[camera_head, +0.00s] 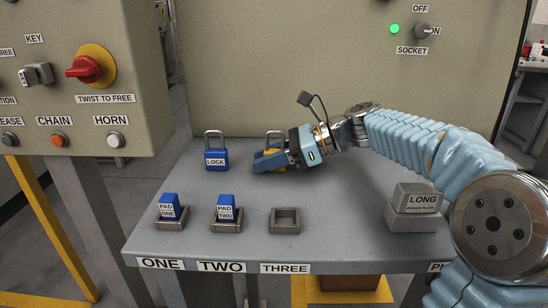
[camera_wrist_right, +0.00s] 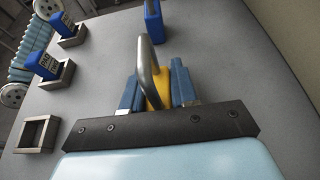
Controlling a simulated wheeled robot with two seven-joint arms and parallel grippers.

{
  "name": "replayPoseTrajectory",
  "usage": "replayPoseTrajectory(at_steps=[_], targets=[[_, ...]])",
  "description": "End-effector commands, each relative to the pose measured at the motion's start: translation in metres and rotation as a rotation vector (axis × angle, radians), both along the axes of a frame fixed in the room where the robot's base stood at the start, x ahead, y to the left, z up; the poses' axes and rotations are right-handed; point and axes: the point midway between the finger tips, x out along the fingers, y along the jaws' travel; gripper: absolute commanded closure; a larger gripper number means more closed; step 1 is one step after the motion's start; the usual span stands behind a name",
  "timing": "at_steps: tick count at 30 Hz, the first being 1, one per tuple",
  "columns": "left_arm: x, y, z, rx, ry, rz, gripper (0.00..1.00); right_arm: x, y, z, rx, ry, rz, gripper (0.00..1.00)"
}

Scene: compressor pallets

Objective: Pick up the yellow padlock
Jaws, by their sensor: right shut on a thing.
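The yellow padlock (camera_wrist_right: 158,84) stands between the blue fingers of my right gripper (camera_wrist_right: 158,88) in the right wrist view, with its metal shackle rising above them. In the head view my right gripper (camera_head: 265,160) is shut on the padlock (camera_head: 272,152) from the right side, at the back of the grey table. Most of its body is hidden behind the fingers there. I cannot tell whether it is touching the table. A blue padlock labelled LOCK (camera_head: 216,158) stands upright just left of it. My left gripper is not in view.
Blue pads PAD ONE (camera_head: 170,206) and PAD TWO (camera_head: 227,207) sit in square holders at the front. The holder at THREE (camera_head: 285,220) is empty. Grey LONG blocks (camera_head: 413,205) stand at right. A control panel (camera_head: 80,80) hangs at left.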

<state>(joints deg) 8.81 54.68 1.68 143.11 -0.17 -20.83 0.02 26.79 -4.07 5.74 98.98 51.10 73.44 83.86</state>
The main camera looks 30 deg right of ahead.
Motion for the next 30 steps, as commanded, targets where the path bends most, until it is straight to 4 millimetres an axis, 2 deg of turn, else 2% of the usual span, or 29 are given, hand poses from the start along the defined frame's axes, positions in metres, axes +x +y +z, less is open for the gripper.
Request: replayPoseTrajectory(at_steps=[5, 8, 15, 18, 22, 30], targets=[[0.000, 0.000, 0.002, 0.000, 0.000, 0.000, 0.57, 0.000, 0.000, 0.006, 0.000, -0.002, 0.001, 1.00], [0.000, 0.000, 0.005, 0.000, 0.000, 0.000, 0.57, 0.000, 0.000, 0.022, -0.002, -0.004, 0.002, 1.00], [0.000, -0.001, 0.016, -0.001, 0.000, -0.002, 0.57, 0.000, 0.000, 0.075, -0.001, -0.004, 0.001, 1.00], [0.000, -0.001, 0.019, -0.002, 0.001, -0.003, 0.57, 0.000, 0.000, 0.090, 0.000, -0.003, 0.002, 1.00], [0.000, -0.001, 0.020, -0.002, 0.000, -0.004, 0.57, 0.000, 0.000, 0.100, 0.000, -0.001, 0.000, 1.00], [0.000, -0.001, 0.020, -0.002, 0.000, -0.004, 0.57, 0.000, 0.000, 0.100, 0.000, 0.000, 0.000, 1.00]])
